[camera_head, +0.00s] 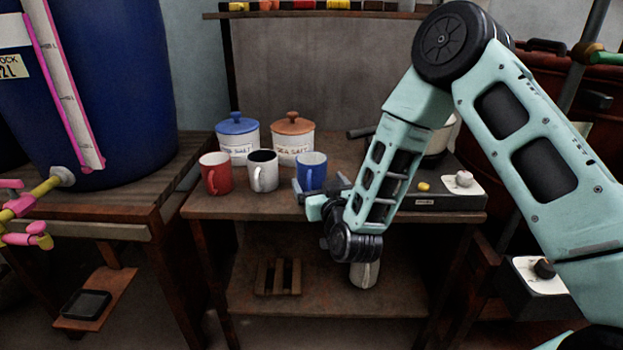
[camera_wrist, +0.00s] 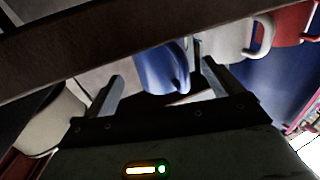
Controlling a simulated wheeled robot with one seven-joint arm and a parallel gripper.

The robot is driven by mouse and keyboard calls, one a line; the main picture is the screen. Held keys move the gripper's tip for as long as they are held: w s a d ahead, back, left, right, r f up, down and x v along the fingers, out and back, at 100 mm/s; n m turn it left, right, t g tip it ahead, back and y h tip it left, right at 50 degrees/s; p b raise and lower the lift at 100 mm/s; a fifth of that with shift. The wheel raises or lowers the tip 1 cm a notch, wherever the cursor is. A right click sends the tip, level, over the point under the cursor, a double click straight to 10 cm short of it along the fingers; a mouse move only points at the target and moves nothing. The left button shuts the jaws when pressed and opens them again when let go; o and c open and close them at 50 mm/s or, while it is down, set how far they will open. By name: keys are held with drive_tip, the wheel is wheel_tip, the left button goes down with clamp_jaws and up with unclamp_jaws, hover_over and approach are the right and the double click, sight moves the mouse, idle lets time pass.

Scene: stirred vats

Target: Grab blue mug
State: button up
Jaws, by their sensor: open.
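The blue mug (camera_head: 311,172) stands upright on the table at the right end of a row of mugs. My gripper (camera_head: 322,184) is at the table's front edge, just in front of the mug. In the wrist view my gripper (camera_wrist: 163,82) is open and empty. The lower right part of the mug is partly hidden by the gripper in the head view.
A red mug (camera_head: 215,173) and a white mug (camera_head: 263,171) stand close to the left. Two lidded jars (camera_head: 238,138) are behind. A hot plate with a pot and knob (camera_head: 450,196) is at right. A cup (camera_head: 364,274) stands on the lower shelf.

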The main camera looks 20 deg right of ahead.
sight(316, 177)
drive_tip(key=w, duration=0.4)
drive_tip(key=shift+w, duration=0.2)
drive_tip(key=shift+c, duration=0.3)
drive_tip(key=c, duration=1.1)
